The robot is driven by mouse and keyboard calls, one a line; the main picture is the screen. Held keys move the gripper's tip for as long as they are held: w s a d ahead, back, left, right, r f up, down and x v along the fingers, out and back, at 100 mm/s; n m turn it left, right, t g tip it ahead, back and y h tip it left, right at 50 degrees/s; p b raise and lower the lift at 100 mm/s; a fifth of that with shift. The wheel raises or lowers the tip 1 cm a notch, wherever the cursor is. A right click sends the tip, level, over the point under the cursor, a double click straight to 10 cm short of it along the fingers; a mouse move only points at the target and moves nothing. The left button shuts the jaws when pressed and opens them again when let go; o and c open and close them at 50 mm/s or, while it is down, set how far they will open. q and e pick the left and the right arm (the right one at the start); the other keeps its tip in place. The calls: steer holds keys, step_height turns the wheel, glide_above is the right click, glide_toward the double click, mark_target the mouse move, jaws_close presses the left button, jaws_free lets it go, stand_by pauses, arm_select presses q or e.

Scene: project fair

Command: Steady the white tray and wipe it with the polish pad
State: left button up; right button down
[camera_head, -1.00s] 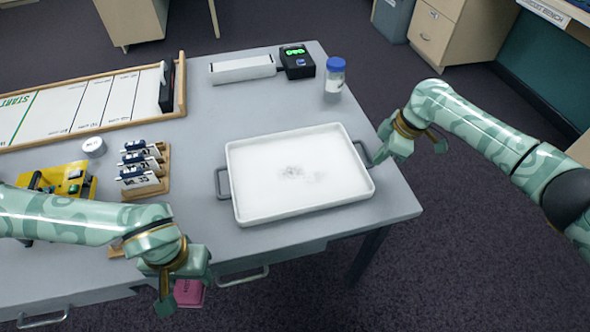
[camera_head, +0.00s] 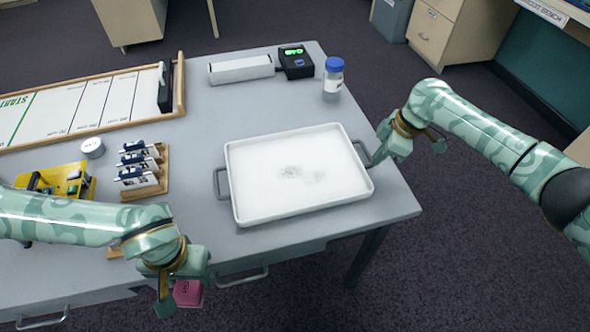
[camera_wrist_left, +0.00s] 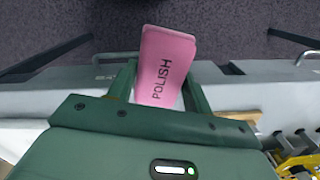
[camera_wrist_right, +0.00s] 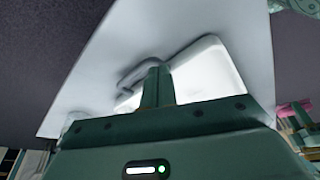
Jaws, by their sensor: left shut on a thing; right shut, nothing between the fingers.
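The white tray (camera_head: 255,205) lies flat near the table's right end, with a grey handle at each short side and a dark smudge (camera_head: 292,172) on its floor. My left gripper (camera_head: 187,277) is off the table's front edge, left of and nearer than the tray. It is shut on the pink polish pad (camera_head: 189,293), whose "POLISH" lettering shows in the left wrist view (camera_wrist_left: 165,65). My right gripper (camera_head: 378,157) is shut and empty at the tray's right handle. In the right wrist view its fingers (camera_wrist_right: 157,83) overlap the handle (camera_wrist_right: 137,72); contact cannot be told.
A blue-capped jar (camera_head: 333,80) and a black box with green digits (camera_head: 296,63) stand behind the tray. A wooden rack (camera_head: 160,180), a yellow device (camera_head: 68,180) and a framed white board (camera_head: 90,105) are at the left. The tabletop left of the tray is partly clear.

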arm_select(q)
steer(key=shift+f+b, duration=0.35)
steer(key=shift+f, duration=0.1)
arm_select(e)
steer(key=shift+f, duration=0.85)
